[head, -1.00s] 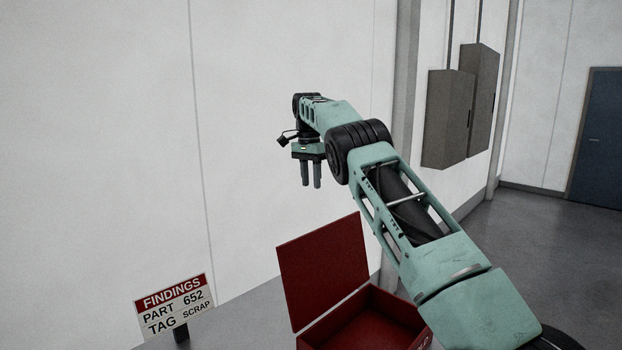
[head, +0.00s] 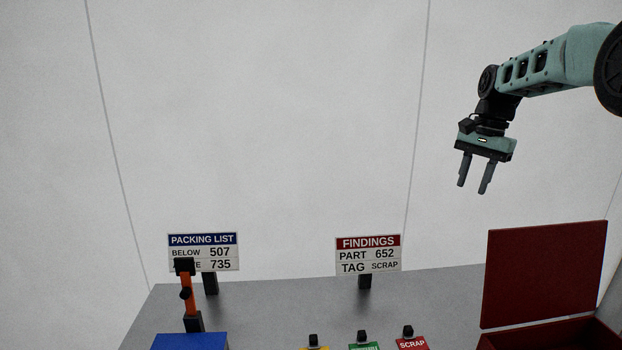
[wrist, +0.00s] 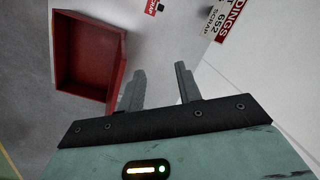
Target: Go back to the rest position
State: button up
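My gripper (head: 475,174) hangs in the air at the upper right of the head view, fingers pointing down and apart. It is above and to the left of the red box's raised lid. In the wrist view the two fingers of my gripper (wrist: 160,88) are spread with nothing between them. The open red box (wrist: 88,55) lies to the left below the fingers in the wrist view. In the head view its upright lid (head: 545,272) shows at the right, and only part of the box itself is in frame.
A grey bench (head: 290,300) carries a packing list sign (head: 203,240) and a findings sign (head: 368,254). A blue box (head: 190,342) and an orange-and-black post (head: 189,297) stand at left.

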jog(key=s+a+f+n+b, duration=0.2)
jog(key=s+a+f+n, duration=0.25)
jog(key=s+a, duration=0.6)
jog(key=s+a+f+n+b, duration=0.1)
jog(key=s+a+f+n, duration=0.3)
jog(key=s+a, duration=0.65)
jog(key=s+a+f+n+b, duration=0.1)
jog(key=s+f+n, duration=0.3)
jog(key=s, duration=0.6)
jog(key=s+a+f+n+b, duration=0.1)
jog(key=s+f+n, duration=0.3)
jog(key=s, duration=0.7)
jog(key=shift+f+n+h+b, duration=0.2)
jog(key=shift+n+h+b, duration=0.25)
jog(key=shift+n, duration=0.3)
